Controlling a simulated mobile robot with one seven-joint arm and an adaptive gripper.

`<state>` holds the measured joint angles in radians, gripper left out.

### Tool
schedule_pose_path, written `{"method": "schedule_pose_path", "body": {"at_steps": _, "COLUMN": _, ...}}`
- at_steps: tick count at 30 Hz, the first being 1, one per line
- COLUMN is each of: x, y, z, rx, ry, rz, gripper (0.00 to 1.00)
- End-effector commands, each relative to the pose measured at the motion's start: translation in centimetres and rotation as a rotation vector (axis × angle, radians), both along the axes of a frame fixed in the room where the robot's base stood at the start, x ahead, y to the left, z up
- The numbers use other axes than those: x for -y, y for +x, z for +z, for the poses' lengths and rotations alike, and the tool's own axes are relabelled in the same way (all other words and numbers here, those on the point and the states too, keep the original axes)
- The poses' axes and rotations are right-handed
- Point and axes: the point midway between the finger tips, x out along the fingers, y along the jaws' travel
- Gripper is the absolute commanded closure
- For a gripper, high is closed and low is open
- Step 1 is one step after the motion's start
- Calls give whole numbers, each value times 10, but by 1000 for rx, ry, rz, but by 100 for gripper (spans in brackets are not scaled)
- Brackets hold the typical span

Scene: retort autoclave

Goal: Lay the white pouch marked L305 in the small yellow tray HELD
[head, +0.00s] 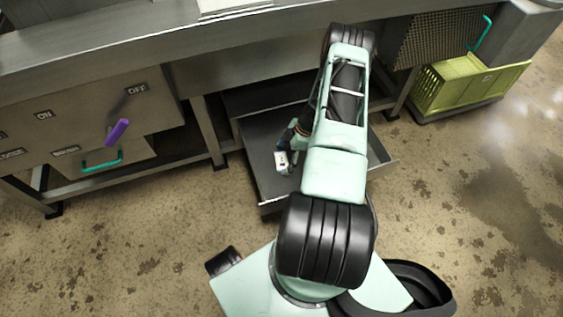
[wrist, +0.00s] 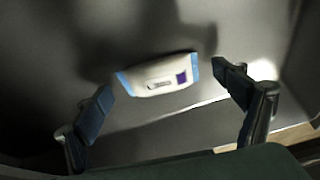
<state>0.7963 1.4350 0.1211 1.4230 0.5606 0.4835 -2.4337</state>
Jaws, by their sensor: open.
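A white pouch (wrist: 160,82) with blue ends, a purple square and a small printed label lies in the open grey drawer. The print is too small to read as L305. My gripper (wrist: 163,88) is open, with one finger on each side of the pouch and apart from it in the wrist view. In the head view the white pouch (head: 281,159) shows beside my gripper, which my arm partly hides. I cannot make out a small yellow tray marked HELD in either view.
The drawer (head: 262,185) is pulled out under the steel bench (head: 235,75). A yellow-green slotted crate (head: 460,86) stands at the right. The floor in front is clear.

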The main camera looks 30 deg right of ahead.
Motion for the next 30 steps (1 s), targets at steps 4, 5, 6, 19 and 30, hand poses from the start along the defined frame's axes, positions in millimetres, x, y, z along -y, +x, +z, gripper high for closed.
{"method": "schedule_pose_path", "body": {"at_steps": 4, "x": 0, "y": 0, "z": 0, "rx": 0, "ry": -1, "rz": 0, "gripper": 11}}
{"method": "schedule_pose_path", "body": {"at_steps": 5, "x": 0, "y": 0, "z": 0, "rx": 0, "ry": 0, "rz": 0, "gripper": 11}}
{"method": "schedule_pose_path", "body": {"at_steps": 6, "x": 0, "y": 0, "z": 0, "rx": 0, "ry": 0, "rz": 0, "gripper": 11}}
{"method": "schedule_pose_path", "body": {"at_steps": 19, "x": 0, "y": 0, "z": 0, "rx": 0, "ry": 0, "rz": -1, "gripper": 56}}
{"method": "schedule_pose_path", "body": {"at_steps": 30, "x": 0, "y": 0, "z": 9, "rx": 0, "ry": 0, "rz": -1, "gripper": 60}}
